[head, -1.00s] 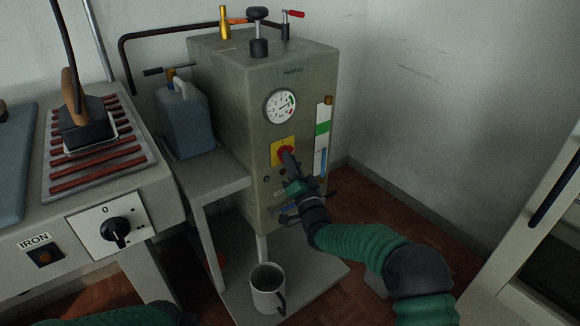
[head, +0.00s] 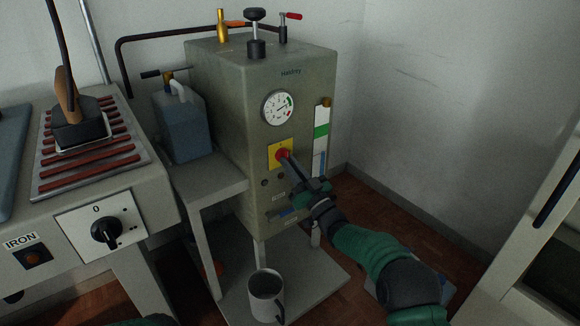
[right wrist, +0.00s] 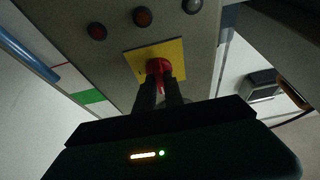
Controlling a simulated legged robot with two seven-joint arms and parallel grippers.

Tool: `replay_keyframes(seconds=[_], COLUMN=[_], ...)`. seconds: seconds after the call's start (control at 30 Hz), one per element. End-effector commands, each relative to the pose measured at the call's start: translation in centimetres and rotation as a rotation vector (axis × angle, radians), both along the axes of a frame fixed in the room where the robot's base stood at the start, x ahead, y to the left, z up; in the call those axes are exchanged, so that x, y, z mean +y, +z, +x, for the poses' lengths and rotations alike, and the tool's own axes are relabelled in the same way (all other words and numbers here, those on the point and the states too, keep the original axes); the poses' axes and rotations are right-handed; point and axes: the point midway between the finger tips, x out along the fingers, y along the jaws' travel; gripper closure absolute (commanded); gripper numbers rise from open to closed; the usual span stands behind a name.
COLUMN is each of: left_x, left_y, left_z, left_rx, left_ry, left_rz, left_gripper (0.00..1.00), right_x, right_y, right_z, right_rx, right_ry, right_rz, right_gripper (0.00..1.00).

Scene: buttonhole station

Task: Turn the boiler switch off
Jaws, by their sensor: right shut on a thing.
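The boiler (head: 232,92) is a grey-green box with a round gauge on its front. Its switch is a red knob (head: 282,154) on a yellow plate (head: 272,160) below the gauge. My right gripper (head: 286,158) reaches up to it from the lower right. In the right wrist view the two dark fingers (right wrist: 160,88) are shut on the red knob (right wrist: 160,66), one on each side. They hide part of the knob, and I cannot read its setting. Only a small piece of my left arm shows at the bottom edge of the head view; its gripper is out of view.
An ironing station (head: 75,215) with an iron (head: 77,126) and a black dial (head: 106,231) stands at left. A blue jug (head: 178,128) sits on a shelf beside the boiler. A mug (head: 265,296) stands on the low platform. A pale cabinet (head: 530,230) is at right.

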Motion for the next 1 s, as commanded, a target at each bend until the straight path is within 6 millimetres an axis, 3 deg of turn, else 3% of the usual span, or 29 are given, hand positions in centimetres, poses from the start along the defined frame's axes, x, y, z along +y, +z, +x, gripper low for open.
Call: replay_keyframes(seconds=[0.03, 0.57, 0.6, 0.73, 1.0], left_x=[0.00, 0.00, 0.00, 0.00, 0.00], left_y=[-0.10, -0.12, -0.12, -0.12, -0.07], left_z=[0.00, 0.00, 0.00, 0.00, 0.00], left_rx=[0.000, 0.000, 0.000, 0.000, 0.000], left_ry=[0.000, 0.000, 0.000, 0.000, 0.000], left_rz=[0.000, 0.000, 0.000, 0.000, 0.000], left_gripper=[0.64, 0.64, 0.64, 0.64, 0.64], right_x=[0.11, 0.08, 0.08, 0.05, 0.00], right_y=[-0.83, -0.74, -0.75, -0.52, -0.15], right_z=[-0.03, -0.02, -0.02, -0.03, -0.04], right_rx=[0.006, -0.010, -0.010, -0.013, -0.018], right_ry=[0.002, 0.002, 0.002, 0.002, 0.001], right_rz=[-0.016, -0.036, -0.036, -0.034, -0.030], right_gripper=[1.00, 1.00, 0.85, 0.68, 0.65])
